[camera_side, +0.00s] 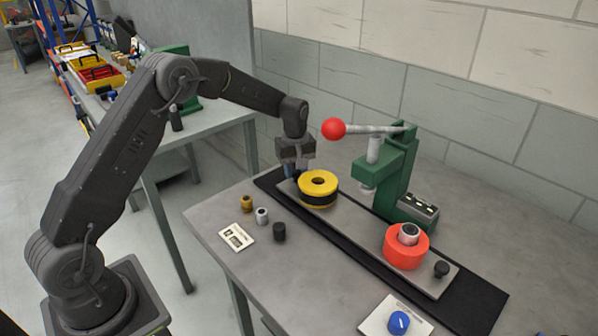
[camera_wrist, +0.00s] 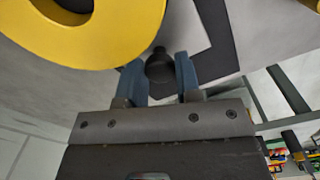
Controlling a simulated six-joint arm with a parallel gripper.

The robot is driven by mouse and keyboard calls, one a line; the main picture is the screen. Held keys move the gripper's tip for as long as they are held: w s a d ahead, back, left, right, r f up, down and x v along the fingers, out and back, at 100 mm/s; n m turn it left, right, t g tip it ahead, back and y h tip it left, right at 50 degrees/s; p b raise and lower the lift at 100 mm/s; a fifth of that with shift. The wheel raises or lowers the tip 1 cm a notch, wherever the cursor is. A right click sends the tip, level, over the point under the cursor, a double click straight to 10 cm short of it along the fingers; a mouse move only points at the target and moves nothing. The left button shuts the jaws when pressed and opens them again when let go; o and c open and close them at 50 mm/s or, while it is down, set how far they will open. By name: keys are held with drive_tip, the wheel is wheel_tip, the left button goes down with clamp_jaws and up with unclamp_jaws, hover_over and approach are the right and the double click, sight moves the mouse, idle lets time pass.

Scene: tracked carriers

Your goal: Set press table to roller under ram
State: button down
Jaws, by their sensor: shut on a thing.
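The press table, a long grey plate (camera_side: 350,228), lies on a black base strip (camera_side: 470,300). A yellow and black ring (camera_side: 319,182) stands near its far-left end. A red round holder (camera_side: 404,254) with a small grey cylinder (camera_side: 408,231) in it stands near its front-right end. The green press (camera_side: 399,175) stands behind the plate. Its ram (camera_side: 368,180) is above a bare stretch between the ring and the holder. My gripper (camera_side: 290,174) is shut on a dark knob (camera_wrist: 160,66) at the plate's far-left end, beside the yellow ring (camera_wrist: 98,35).
The press lever's red ball (camera_side: 333,128) hangs close to the right of my wrist. Small parts (camera_side: 262,215) and a white card (camera_side: 237,238) lie left. A blue dial (camera_side: 398,322) is at the front.

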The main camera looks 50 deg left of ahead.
drive_tip(key=a, duration=1.2)
drive_tip(key=shift+a, duration=0.1)
drive_tip(key=c, duration=1.1)
unclamp_jaws()
drive_tip(key=shift+a, duration=0.1)
drive_tip(key=o, duration=0.3)
wheel_tip(320, 180, up, 14)
drive_tip(key=shift+f, duration=0.1)
